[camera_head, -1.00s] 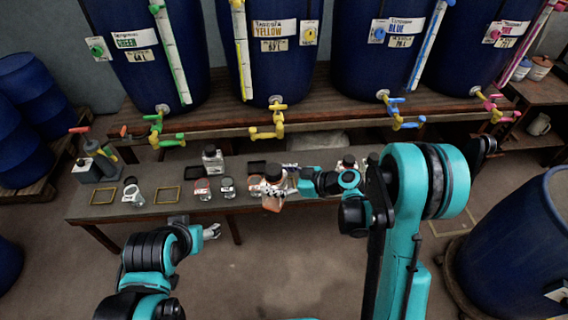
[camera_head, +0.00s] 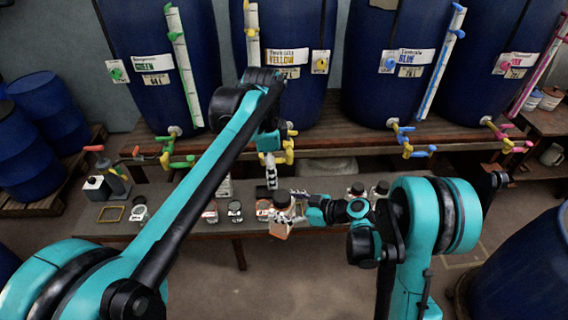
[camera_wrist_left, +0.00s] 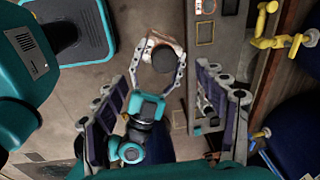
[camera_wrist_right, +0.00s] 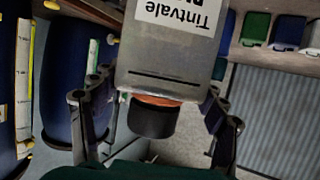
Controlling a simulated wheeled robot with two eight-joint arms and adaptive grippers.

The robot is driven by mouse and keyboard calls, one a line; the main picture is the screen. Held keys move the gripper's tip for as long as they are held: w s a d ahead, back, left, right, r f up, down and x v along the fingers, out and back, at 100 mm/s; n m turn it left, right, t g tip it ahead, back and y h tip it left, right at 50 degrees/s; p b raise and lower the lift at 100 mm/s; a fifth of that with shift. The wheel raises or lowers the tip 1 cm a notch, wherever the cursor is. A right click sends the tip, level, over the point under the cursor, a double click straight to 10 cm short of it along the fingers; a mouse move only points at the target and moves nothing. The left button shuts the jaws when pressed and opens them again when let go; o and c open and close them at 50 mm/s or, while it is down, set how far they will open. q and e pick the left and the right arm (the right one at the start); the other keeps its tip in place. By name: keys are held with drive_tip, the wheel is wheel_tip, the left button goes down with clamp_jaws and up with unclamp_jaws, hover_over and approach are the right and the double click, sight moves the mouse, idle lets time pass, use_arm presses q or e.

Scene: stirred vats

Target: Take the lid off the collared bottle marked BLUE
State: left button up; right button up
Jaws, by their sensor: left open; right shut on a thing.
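A pale bottle (camera_head: 283,214) with a black lid (camera_head: 281,197) is held in front of the bench. In the right wrist view its white label (camera_wrist_right: 180,15) reads "Tintvale" and a partly cut-off word starting "BL". An orange collar (camera_wrist_right: 158,100) sits just below the black lid (camera_wrist_right: 153,118), which is on the bottle. My right gripper (camera_head: 302,208) is shut on the bottle from the right. My left gripper (camera_head: 271,176) is open and empty, above and behind the bottle in the head view. In the left wrist view the lid (camera_wrist_left: 163,58) lies beyond its spread fingers.
The bench (camera_head: 190,232) carries several small bottles, including one with a dark lid (camera_head: 235,210), and a yellow frame (camera_head: 111,214). Large blue vats with coloured taps, such as the yellow tap (camera_head: 290,150), stand behind it. The left forearm hides part of the bench.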

sight(284, 193)
use_arm(q)
drive_tip(key=d+f+m, duration=0.1)
drive_tip(key=f, duration=0.3)
drive_tip(key=w+d+f+m, duration=0.1)
drive_tip(key=f, duration=0.3)
drive_tip(key=w+d+f+g, duration=0.1)
drive_tip(key=f, duration=0.4)
drive_tip(key=shift+w+d+m, duration=0.15)
drive_tip(key=shift+d+m, duration=0.2)
drive_tip(key=shift+m, duration=0.05)
drive_tip(key=c, duration=1.4)
drive_tip(key=shift+w, duration=0.1)
drive_tip(key=shift+r, duration=0.3)
drive_tip(key=shift+r, duration=0.95)
